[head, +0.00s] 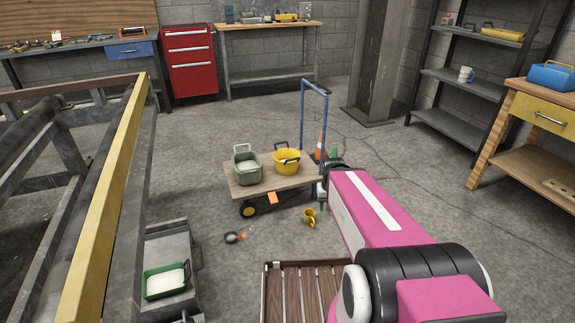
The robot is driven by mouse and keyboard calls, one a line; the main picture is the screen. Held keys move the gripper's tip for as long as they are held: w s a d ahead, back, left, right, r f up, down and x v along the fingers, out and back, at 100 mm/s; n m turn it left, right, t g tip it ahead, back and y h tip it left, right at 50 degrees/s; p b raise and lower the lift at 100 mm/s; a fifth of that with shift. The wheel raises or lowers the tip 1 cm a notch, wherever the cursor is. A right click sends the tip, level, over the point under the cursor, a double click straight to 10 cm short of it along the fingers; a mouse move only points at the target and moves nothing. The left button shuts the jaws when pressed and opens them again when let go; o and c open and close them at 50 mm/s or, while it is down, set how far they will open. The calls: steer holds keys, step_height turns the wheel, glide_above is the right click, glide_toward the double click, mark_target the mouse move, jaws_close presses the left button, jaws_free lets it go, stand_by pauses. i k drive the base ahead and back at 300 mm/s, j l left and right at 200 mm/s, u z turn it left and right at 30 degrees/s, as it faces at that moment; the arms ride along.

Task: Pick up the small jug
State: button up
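A small yellow vessel (309,216), which looks like the small jug, sits on the concrete floor just in front of the flatbed cart. Its shape is too small to tell exactly. My pink arm reaches forward from the lower right, with its far end beside the cart's right edge. My gripper (321,201) hangs below that end, just right of and above the yellow vessel in the picture. It is mostly hidden by my arm, so its fingers cannot be made out. I see no contact between the gripper and the vessel.
The wooden cart (277,184) holds a grey-green bucket (247,170) and a yellow bucket (287,162). A dark ring-shaped thing (232,238) lies on the floor. A slatted wooden crate (283,292) stands in front. A yellow-edged metal frame (105,195) fills the left.

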mark_target(309, 214)
steer(key=i+l, duration=0.2)
steer(key=l, duration=0.2)
steer(key=i+l, duration=0.25)
steer(key=l, duration=0.15)
steer(key=i+l, duration=0.2)
steer(key=l, duration=0.2)
steer(key=u, duration=0.05)
